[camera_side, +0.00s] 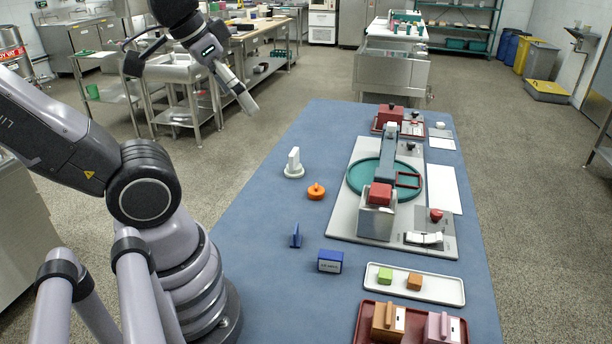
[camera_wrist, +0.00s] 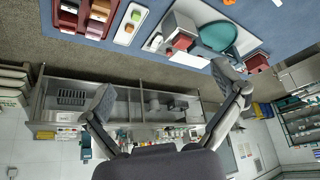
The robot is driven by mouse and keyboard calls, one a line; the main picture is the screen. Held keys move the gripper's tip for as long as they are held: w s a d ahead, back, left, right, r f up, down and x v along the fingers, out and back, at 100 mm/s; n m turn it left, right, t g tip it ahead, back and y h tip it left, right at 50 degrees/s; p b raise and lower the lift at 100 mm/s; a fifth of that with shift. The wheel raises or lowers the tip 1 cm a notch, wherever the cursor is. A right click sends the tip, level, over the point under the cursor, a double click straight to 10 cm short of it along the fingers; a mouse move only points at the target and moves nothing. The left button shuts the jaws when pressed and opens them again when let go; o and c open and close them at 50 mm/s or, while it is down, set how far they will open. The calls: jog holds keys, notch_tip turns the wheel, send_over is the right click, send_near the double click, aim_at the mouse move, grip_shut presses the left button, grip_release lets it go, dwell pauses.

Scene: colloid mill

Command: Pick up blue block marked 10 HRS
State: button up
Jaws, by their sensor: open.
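A blue block (camera_side: 330,261) with a pale label on its front sits on the blue table, left of the white tray, in the side view. The label's writing is too small to read for sure. My gripper (camera_side: 250,106) is high up, off the table's far left edge, well away from the block. In the wrist view my gripper (camera_wrist: 165,84) has its two fingers spread apart with nothing between them. I cannot make out the blue block in the wrist view.
A small blue upright piece (camera_side: 296,237), an orange knob (camera_side: 316,191) and a white piece (camera_side: 293,164) stand along the table's left. The white tray (camera_side: 450,288) holds green and orange blocks. A machine with a green round pan (camera_side: 356,180) stands beyond.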

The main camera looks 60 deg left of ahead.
jog(key=c, duration=0.6)
jog(key=n+h, duration=1.6)
jog(key=n, duration=0.2)
send_over(338, 255)
jog(key=s+a, duration=0.3)
jog(key=s, duration=0.1)
notch_tip(338, 255, down, 26)
jog(key=f+n+t+y, duration=0.1)
jog(key=f+n+t, duration=0.1)
jog(key=f+n, duration=0.1)
jog(key=s+a+f+n+t+y, duration=0.1)
jog(key=f+n+t+y, duration=0.1)
jog(key=f, duration=0.3)
jog(key=f+n+t+y, duration=0.1)
jog(key=f+n+t, duration=0.3)
jog(key=f, duration=0.1)
jog(key=shift+s+a+n, duration=0.3)
jog(key=shift+a+n, duration=0.05)
jog(key=shift+n, duration=0.05)
jog(key=shift+x, duration=3.7)
